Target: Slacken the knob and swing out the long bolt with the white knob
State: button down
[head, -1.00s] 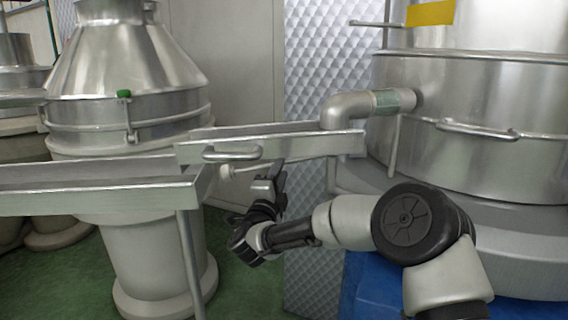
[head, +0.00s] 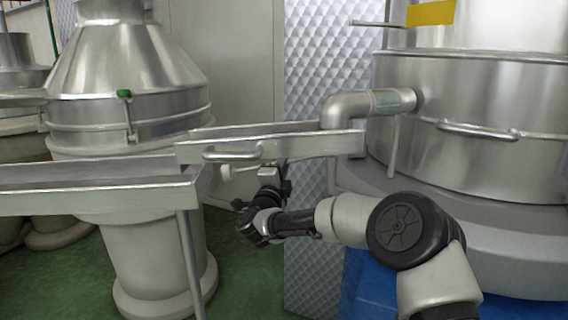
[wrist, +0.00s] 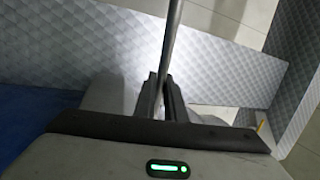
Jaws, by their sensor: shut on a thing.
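The white knob (head: 227,172) shows in the head view just below the metal trough, in front of the left vessel's lower body. Its bolt runs to the right from it, partly hidden by the trough and my gripper. My gripper (head: 271,174) is under the trough, to the right of the white knob. In the wrist view my gripper (wrist: 163,94) is shut on a thin grey rod, the long bolt (wrist: 173,40), which runs up and away between the fingertips. The white knob cannot be made out in the wrist view.
The trough (head: 290,148) with its handle hangs close above my gripper. A large steel vat (head: 470,100) stands at right, with a pipe (head: 350,108) near the trough. Green floor is open below.

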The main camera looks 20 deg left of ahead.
jog(key=shift+s+a+r+m+h+b, duration=0.1)
jog(key=shift+r+m+h+b, duration=0.15)
jog(key=shift+r+m, duration=0.55)
jog(key=shift+a+r+m+h+b, duration=0.15)
jog(key=shift+r+m+b, duration=0.2)
jog(key=shift+r, duration=0.7)
jog(key=c, duration=1.8)
grip_release()
jog(key=shift+d, duration=0.1)
jog(key=shift+c, duration=0.2)
jog(key=v, duration=1.7)
jog(key=shift+s+r, duration=0.25)
jog(key=shift+s, duration=0.05)
